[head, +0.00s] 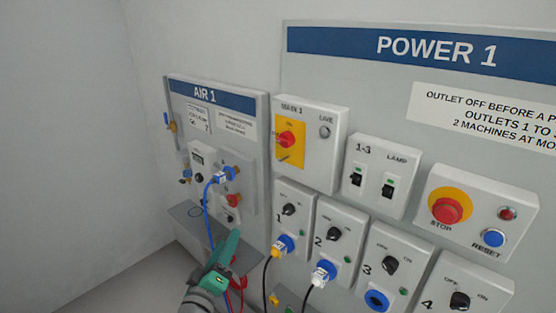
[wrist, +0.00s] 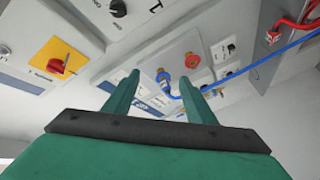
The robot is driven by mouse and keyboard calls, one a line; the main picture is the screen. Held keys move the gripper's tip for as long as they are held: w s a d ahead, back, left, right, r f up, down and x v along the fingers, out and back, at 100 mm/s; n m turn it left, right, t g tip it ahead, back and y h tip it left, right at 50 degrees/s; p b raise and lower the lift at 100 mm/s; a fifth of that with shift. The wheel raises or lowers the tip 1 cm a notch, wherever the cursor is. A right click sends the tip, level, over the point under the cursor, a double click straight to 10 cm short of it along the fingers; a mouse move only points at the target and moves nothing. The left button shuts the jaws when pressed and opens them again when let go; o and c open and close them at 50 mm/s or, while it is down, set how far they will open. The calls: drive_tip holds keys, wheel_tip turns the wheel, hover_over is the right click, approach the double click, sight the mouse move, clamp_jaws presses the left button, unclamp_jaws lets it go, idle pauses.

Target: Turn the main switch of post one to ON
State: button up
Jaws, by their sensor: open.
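The main switch (head: 289,139) is a red rotary knob on a yellow plate. It sits on a grey box at the upper left of the POWER 1 panel. It also shows at the left of the wrist view (wrist: 57,65). Its plate has small lettering, with ON seemingly above the knob; I cannot tell its setting for sure. My gripper (head: 230,240) is teal, low in the head view, below and left of the switch and apart from it. In the wrist view its two fingers (wrist: 158,88) are spread with nothing between them.
The AIR 1 panel (head: 178,92) stands left, with a blue hose (head: 206,205) hanging close to my gripper. Outlets with plugs and black cables (head: 265,270) are right of my gripper. A red STOP button (head: 446,210) and blue RESET button (head: 493,237) are further right.

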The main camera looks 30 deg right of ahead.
drive_tip(key=w+d+r+m+g+h, duration=0.1)
drive_tip(key=d+r+m+g+h, duration=0.1)
drive_tip(key=r, duration=0.5)
drive_tip(key=d+r+m+g+h, duration=0.2)
drive_tip(key=r, duration=0.6)
drive_tip(key=m+g+h, duration=0.1)
drive_tip(key=m+g, duration=0.3)
approach(282, 142)
drive_tip(key=x, duration=0.9)
drive_tip(key=shift+a, duration=0.1)
drive_tip(key=shift+c, duration=0.4)
drive_tip(key=c, duration=1)
